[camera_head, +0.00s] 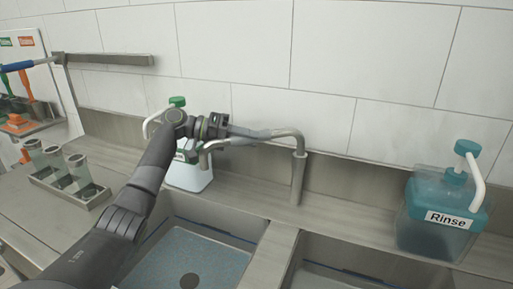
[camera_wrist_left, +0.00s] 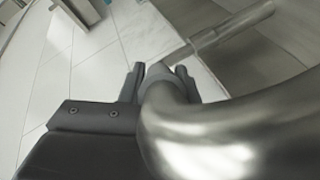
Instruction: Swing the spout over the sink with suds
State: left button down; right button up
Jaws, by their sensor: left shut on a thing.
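The metal spout (camera_head: 268,134) runs left from the top of its upright post (camera_head: 298,180), behind the divider between two sinks. Its downturned end hangs in front of a white jug, toward the left sink. My left gripper (camera_head: 228,130) is shut on the spout; in the left wrist view the spout (camera_wrist_left: 215,125) passes between the fingers (camera_wrist_left: 160,78). The left sink (camera_head: 228,235) has a bluish, speckled surface inside with a dark round drain. The right sink (camera_head: 345,281) shows only partly, so I cannot tell its contents. My right gripper is out of view.
The white jug (camera_head: 190,178) with a green cap stands behind the left sink. A teal jug labelled Rinse (camera_head: 440,220) stands at the right. A metal rack (camera_head: 68,187) with clear cups is on the left counter. A wall rail (camera_head: 110,59) is at upper left.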

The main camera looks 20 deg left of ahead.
pick_arm(q)
jog(key=shift+w+a+g, duration=0.15)
jog(key=shift+g, duration=0.15)
jog(key=c, duration=1.4)
grip_release()
jog(key=o, duration=0.3)
jog(key=shift+w, duration=0.15)
